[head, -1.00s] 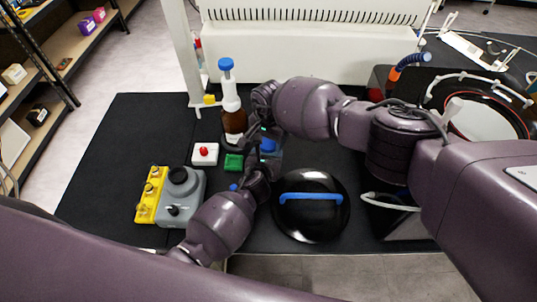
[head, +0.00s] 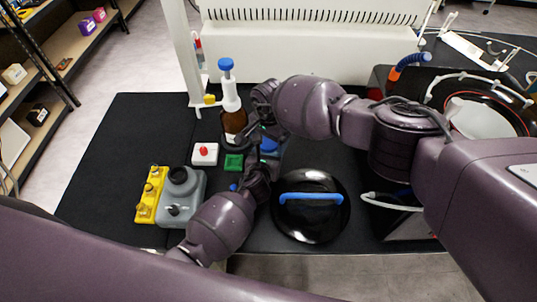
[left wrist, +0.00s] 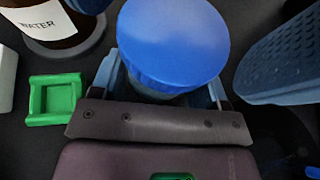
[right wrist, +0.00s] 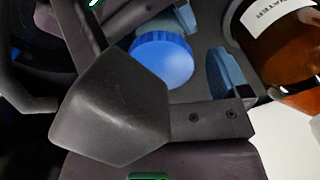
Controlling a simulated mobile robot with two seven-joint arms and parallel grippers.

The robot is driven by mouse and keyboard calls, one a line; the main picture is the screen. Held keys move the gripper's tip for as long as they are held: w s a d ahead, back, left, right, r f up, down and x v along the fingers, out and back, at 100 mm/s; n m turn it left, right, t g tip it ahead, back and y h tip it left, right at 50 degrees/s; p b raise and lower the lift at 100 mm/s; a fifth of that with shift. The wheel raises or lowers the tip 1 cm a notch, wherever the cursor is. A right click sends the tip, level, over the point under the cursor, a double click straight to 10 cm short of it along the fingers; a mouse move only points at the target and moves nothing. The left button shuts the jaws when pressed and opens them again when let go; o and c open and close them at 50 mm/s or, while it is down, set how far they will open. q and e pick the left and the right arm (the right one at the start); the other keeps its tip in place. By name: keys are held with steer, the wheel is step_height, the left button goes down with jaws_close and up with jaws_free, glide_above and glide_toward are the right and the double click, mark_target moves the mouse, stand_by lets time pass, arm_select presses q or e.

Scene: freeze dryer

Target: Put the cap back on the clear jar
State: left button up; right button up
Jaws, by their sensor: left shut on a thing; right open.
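The clear jar (left wrist: 168,94) is mostly hidden under its blue cap (left wrist: 172,42). The cap sits over the jar's mouth and looks level; whether it is screwed tight I cannot tell. My left gripper (head: 257,163) is shut on the jar, one blue pad on each side. My right gripper (head: 264,132) is open close to the cap. The right wrist view shows the cap (right wrist: 163,60) between its spread fingers, with one blue pad (right wrist: 228,75) apart from it. In the head view the arms mostly hide the jar, and the cap (head: 268,146) shows only partly.
A brown WATER bottle (head: 234,121) stands just behind the grippers. A green square holder (head: 233,162) and a white box with a red button (head: 204,154) lie left. A grey device (head: 184,195) is front left. A black round lid with blue handle (head: 311,197) lies right.

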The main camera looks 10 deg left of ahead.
steer(key=shift+r, duration=2.05)
steer(key=shift+c, duration=0.2)
steer(key=shift+w, duration=0.1)
steer(key=shift+c, duration=0.2)
steer(key=shift+w+d+r, duration=0.1)
steer(key=shift+w+r, duration=0.1)
steer(key=shift+r, duration=0.25)
steer(key=shift+r+n, duration=0.4)
steer(key=shift+s+r+n, duration=0.1)
steer(key=shift+r+n, duration=0.5)
steer(key=shift+n, duration=0.6)
steer(key=shift+s+a+r+n, duration=0.1)
steer(key=shift+r+n, duration=0.05)
steer(key=shift+n, duration=0.4)
steer(key=shift+s+a+r+n, duration=0.1)
steer(key=shift+n, duration=0.45)
steer(key=shift+d+n, duration=0.1)
steer(key=shift+n, duration=0.6)
